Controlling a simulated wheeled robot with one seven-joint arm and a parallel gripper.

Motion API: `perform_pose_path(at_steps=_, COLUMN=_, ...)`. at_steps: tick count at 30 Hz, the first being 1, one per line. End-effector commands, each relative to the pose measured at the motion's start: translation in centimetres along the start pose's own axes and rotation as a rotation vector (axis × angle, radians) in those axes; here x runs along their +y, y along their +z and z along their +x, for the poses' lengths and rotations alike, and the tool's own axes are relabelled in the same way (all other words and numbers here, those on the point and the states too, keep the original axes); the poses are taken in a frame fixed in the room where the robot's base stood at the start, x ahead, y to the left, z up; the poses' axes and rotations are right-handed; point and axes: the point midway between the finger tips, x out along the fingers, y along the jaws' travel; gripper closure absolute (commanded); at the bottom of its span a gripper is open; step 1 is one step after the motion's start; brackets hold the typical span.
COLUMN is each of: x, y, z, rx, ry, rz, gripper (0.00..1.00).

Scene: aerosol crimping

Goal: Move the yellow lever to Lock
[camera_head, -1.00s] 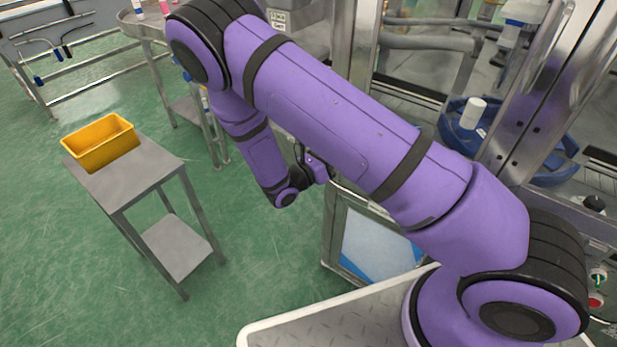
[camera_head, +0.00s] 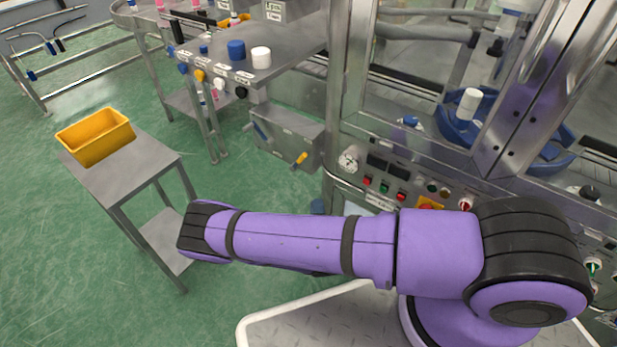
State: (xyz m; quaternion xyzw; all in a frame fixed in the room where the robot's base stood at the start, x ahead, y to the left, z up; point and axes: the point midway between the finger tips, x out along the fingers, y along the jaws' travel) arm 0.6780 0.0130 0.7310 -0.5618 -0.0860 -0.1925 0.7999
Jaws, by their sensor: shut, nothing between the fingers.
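A small yellow lever (camera_head: 300,160) sticks out from the front of a grey metal box (camera_head: 285,130) below the steel worktop. Another small yellow handle (camera_head: 200,76) is among the coloured knobs along the worktop's front edge. Which one has a Lock mark I cannot tell; the labels are too small to read. My purple arm lies low across the picture, with its elbow at the left over the small table's lower shelf. My gripper is not in view.
A control panel (camera_head: 384,184) with buttons and a gauge is on the machine right of the box. A blue cap (camera_head: 236,50) and a white cap (camera_head: 261,58) stand on the steel worktop. A yellow bin (camera_head: 96,137) sits on a small grey table (camera_head: 130,172). Green floor is free between.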

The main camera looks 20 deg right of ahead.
Motion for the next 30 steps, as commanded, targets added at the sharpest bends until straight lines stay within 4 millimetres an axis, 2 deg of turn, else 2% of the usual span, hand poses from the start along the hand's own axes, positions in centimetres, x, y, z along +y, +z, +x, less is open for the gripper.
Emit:
perform_pose_path(at_steps=5, x=0.0, y=-0.1, z=1.8, rx=0.001, ry=-0.001, rz=-0.001, gripper=1.00)
perform_pose_path(at_steps=18, x=-0.1, y=-0.1, z=9.9, rx=0.001, ry=-0.002, rz=0.000, gripper=1.00)
perform_pose_path(at_steps=24, x=0.0, y=1.9, z=11.8, rx=0.002, ry=-0.001, rz=0.002, gripper=1.00)
perform_pose_path(at_steps=30, x=0.0, y=2.7, z=12.6, rx=0.001, ry=0.000, rz=0.000, gripper=1.00)
